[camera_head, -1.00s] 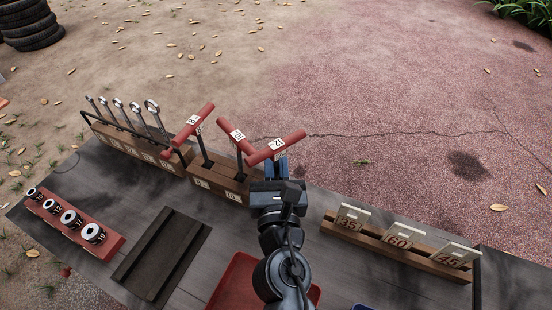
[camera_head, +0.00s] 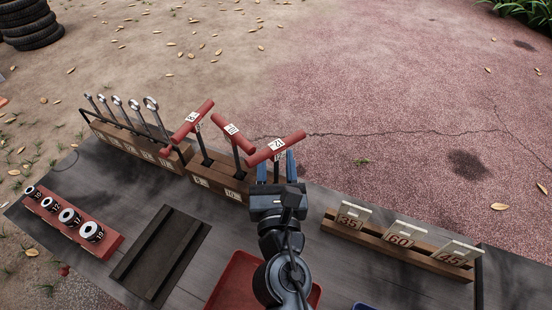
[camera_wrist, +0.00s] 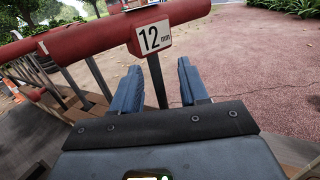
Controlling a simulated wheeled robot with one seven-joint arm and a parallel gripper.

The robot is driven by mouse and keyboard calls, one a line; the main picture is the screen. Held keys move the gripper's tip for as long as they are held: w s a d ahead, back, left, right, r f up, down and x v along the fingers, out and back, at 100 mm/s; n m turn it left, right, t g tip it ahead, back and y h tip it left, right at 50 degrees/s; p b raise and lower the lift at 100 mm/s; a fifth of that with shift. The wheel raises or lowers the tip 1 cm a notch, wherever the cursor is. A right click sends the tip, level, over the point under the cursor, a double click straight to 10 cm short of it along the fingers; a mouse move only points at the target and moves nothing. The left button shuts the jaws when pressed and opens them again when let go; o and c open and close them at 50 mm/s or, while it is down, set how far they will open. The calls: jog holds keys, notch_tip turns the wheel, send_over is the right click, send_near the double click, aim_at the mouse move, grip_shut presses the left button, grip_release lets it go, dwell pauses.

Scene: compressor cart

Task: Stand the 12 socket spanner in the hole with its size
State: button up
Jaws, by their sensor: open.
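Two more red T-handled spanners (camera_head: 232,137) (camera_head: 192,121) stand in the block to the left. A rack of ring spanners (camera_head: 130,140) is farther left. A red socket rail (camera_head: 110,244), a dark tray (camera_head: 160,255), a red tray (camera_head: 235,275) and a plate rack (camera_head: 400,248) share the bench.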

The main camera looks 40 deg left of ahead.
aim_at(276, 171)
jog(key=v, duration=0.7)
jog(key=shift+s, duration=0.1)
dwell(0.4)
